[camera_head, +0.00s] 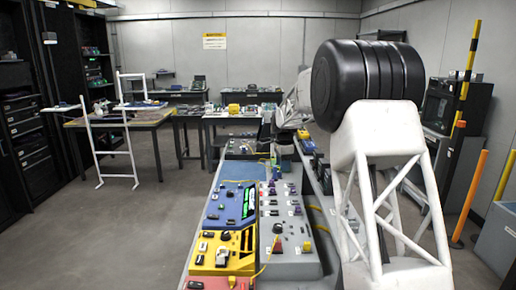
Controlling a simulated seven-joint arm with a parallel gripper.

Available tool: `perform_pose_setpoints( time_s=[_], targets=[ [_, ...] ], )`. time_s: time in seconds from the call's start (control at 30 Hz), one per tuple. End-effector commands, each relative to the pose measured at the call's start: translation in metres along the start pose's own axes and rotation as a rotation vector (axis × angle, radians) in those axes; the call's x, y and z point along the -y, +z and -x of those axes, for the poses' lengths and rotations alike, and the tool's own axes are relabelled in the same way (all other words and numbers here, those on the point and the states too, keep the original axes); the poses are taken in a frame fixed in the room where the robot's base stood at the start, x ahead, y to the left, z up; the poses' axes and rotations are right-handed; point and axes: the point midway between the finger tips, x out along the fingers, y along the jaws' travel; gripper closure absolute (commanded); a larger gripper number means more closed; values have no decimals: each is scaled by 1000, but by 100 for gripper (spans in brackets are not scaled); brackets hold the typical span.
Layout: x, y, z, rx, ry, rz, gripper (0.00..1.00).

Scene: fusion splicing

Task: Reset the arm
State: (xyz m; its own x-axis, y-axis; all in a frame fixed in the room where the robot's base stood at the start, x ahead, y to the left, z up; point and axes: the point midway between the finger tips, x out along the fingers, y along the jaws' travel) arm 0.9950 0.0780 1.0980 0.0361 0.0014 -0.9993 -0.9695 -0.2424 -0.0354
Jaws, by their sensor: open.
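My arm stands at the right of the head view, with a large black ribbed joint on top of a white lattice link. A paler part of my arm reaches out to the left behind the black joint. I cannot make out my gripper or its fingers; the arm's far end is small and partly hidden behind the joint. Below and left of the arm is a long bench with a yellow device (222,253), a blue panel (230,203) and a grey control panel (290,235) with knobs and switches.
A wooden table (120,122) with a white frame (133,140) stands at the left, beside black racks (25,125). More benches line the back wall. Yellow and orange posts (482,198) stand at the right. The floor left of the bench is clear.

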Motion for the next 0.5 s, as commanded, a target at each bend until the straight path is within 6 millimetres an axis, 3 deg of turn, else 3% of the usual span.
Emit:
perform_pose_setpoints(
  time_s=[0.5],
  targets=[
    [-110, 4, 72, -12, -34, 224, 55]
  ],
)
